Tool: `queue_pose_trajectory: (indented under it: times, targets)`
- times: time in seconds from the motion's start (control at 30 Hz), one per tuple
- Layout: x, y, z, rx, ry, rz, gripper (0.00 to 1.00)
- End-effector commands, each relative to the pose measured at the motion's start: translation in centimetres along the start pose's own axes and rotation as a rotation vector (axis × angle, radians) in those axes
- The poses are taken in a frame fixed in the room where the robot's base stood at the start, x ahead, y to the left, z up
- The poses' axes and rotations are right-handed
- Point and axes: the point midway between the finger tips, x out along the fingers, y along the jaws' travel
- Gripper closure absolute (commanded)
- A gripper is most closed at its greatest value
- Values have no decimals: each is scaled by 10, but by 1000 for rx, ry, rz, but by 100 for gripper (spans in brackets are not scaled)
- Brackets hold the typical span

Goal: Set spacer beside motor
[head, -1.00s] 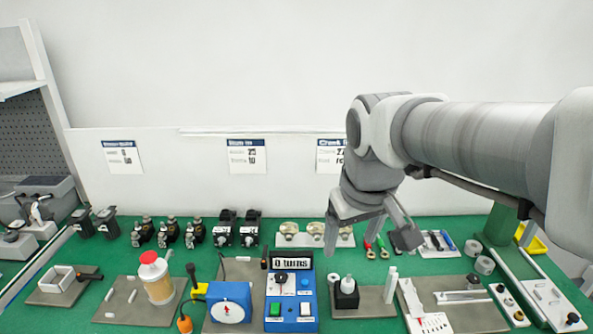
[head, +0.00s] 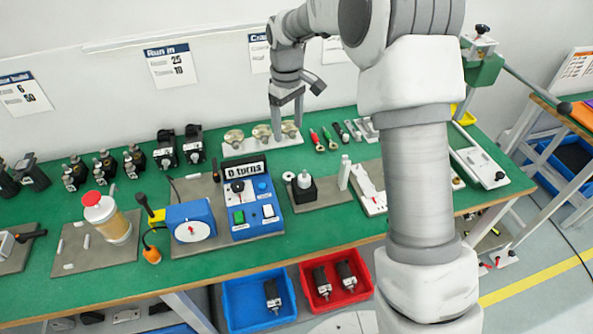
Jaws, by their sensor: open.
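My gripper (head: 287,130) is open and holds nothing. It points down at the back of the green bench, at the light board with several round brass-coloured parts, and its fingers hide part of that board. Several dark motor-like units (head: 194,144) stand at the back, left of my gripper. A black block (head: 302,192) with a white top sits on a grey mat in front of it. A slim white upright cylinder (head: 344,173) stands to the right of the block, apart from it. No label shows which piece is the spacer or the motor.
A blue control box (head: 255,210) reading "0 turns" and a blue dial box (head: 190,222) stand front left of my gripper. Blue (head: 258,300) and red (head: 335,282) bins with dark parts are below the bench. My arm hides part of the right side.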

Motion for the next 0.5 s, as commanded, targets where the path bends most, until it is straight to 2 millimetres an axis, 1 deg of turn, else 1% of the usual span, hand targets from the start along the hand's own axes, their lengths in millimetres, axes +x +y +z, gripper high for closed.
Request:
queue_pose_trajectory:
  times: [0.17, 0.27, 0.5]
  targets:
    - [17, 0, -4, -12, -8, -8, 24]
    - [36, -1, -3, -12, -9, -8, 24]
    - [89, -1, -3, -11, -9, -8, 24]
